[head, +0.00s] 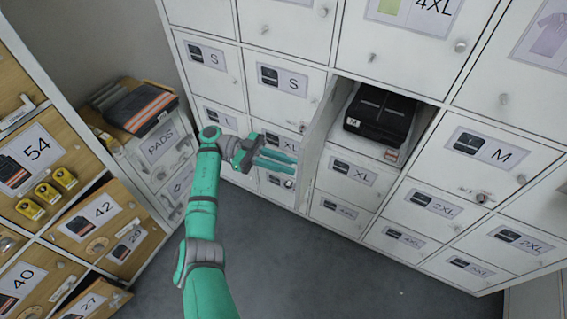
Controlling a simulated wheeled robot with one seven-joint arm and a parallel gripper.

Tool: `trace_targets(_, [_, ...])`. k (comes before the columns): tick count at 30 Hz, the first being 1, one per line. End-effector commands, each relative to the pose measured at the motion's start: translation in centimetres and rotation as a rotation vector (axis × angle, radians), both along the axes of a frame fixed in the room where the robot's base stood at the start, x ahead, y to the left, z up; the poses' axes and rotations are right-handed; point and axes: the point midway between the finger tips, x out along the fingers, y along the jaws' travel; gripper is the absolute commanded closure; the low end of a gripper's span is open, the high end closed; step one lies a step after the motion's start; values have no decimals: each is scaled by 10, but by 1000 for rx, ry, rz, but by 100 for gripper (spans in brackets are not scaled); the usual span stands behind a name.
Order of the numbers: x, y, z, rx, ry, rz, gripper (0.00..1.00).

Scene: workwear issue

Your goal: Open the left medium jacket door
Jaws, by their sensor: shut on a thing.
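The left medium jacket door (318,142) is swung out from the white locker bank and shows as a narrow, nearly edge-on panel. Its label is not readable from here. The compartment to its right is open, and a folded black jacket (380,112) lies inside. My gripper (296,158) reaches in from the left, its teal fingers against the outer side of the door. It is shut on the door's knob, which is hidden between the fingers. The right door marked M (487,152) is shut.
Wooden drawers (95,210) with size numbers stand at the left, near my arm. A pads unit (158,148) stands in the back corner. The grey floor (300,270) in front is clear.

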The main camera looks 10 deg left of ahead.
Motion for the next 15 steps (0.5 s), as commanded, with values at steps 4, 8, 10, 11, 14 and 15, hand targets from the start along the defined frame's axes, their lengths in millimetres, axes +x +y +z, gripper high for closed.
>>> trace_targets(4, [0, -1, -3, 4, 4, 1, 100])
trace_targets(8, [0, 0, -2, 4, 3, 2, 64])
trace_targets(10, [0, 0, -2, 2, 3, 3, 64])
trace_targets(11, [0, 0, -2, 2, 3, 3, 64])
trace_targets(14, [0, 0, -1, 2, 2, 3, 64])
trace_targets(15, [0, 1, -1, 2, 2, 3, 64])
